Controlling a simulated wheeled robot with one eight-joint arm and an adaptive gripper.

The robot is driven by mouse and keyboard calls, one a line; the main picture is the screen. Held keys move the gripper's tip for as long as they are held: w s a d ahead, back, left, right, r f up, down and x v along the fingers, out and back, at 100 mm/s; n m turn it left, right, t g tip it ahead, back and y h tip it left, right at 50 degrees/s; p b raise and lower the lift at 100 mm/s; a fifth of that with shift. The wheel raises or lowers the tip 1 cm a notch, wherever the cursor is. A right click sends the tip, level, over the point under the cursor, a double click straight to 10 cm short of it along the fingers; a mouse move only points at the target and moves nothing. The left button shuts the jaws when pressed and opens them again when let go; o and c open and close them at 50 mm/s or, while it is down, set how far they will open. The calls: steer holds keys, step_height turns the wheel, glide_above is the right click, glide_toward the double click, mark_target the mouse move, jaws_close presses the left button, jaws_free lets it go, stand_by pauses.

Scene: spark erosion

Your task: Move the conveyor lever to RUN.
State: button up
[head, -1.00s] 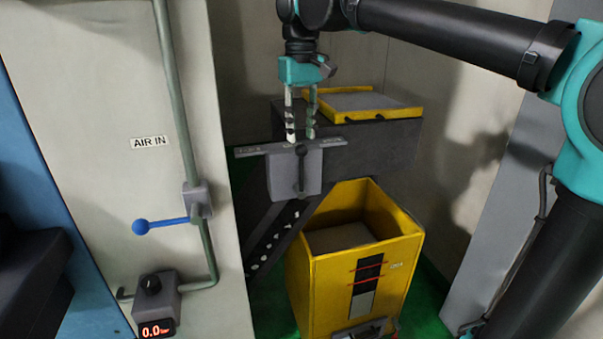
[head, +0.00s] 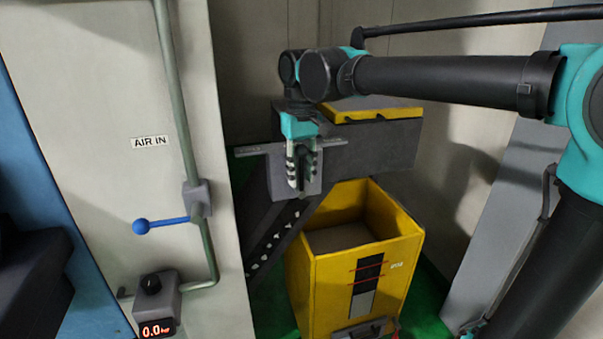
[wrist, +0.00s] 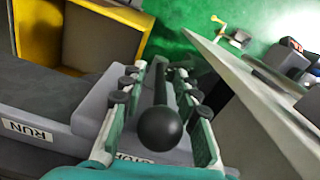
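The conveyor lever is a dark rod with a round black knob (wrist: 160,128) in the wrist view. It stands on a grey lever box (head: 275,182), under a plate with a RUN label (wrist: 27,130) to the left in the wrist view. A second label by the knob is partly covered and reads like STOP. My gripper (head: 303,188) is down in front of the box. In the wrist view its open fingers (wrist: 162,72) stand on either side of the lever, with gaps between. In the head view the fingers hide most of the lever.
A yellow bin (head: 330,275) stands below the lever box, beside a dark sloping conveyor (head: 275,240). A yellow-framed tray (head: 375,114) lies on the dark housing behind. A wall panel at left carries a blue-handled valve (head: 165,223) and a gauge (head: 157,330).

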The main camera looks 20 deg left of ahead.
steer(key=shift+c, duration=0.6)
jaws_close()
steer(key=shift+w+d, duration=0.1)
steer(key=shift+d, duration=0.05)
steer(key=shift+w+d+f+g+y, duration=0.15)
steer(key=shift+w+d+g+y, duration=0.15)
steer(key=shift+d+g+y, duration=0.5)
steer(key=shift+w+d+f+g+y, duration=0.1)
steer(key=shift+w+f+g+y, duration=0.25)
steer(key=shift+y, duration=0.85)
steer(key=shift+w+d+g+y, duration=0.2)
steer(key=shift+d+g+y, duration=0.35)
steer(key=shift+y, duration=0.45)
steer(key=shift+o, duration=0.6)
jaws_free()
